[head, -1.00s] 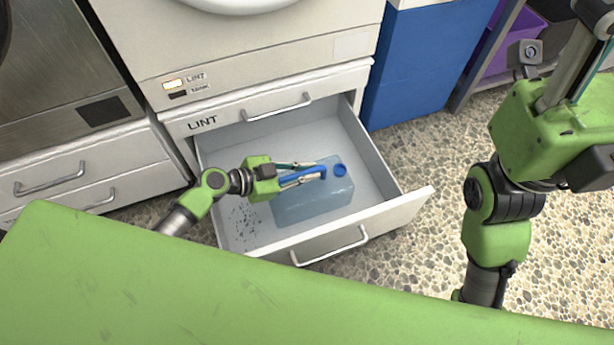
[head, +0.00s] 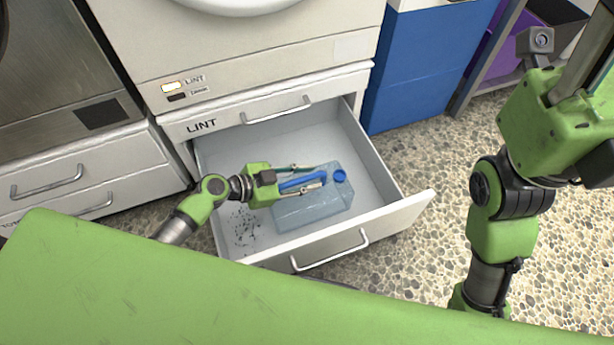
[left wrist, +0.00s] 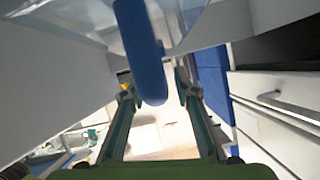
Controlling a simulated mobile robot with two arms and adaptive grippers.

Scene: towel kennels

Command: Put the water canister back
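The water canister (head: 325,205) is a translucent pale blue jug with a blue cap (head: 340,176) and a blue handle. It is inside the open drawer marked LINT (head: 395,213), near the drawer's front panel. My left gripper (head: 306,177) is over the canister, its two fingers spread on either side of the handle. In the left wrist view the blue handle (left wrist: 148,60) stands between the fingers, with gaps on both sides. My right gripper (head: 583,60) is at the upper right, far from the drawer; its fingertips are cut off by the frame edge.
Dark lint specks (head: 242,228) lie on the drawer floor at left. The back and right of the drawer are clear. A green surface (head: 200,290) fills the foreground. A blue cabinet (head: 425,65) stands at right, and closed drawers (head: 70,180) are at left.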

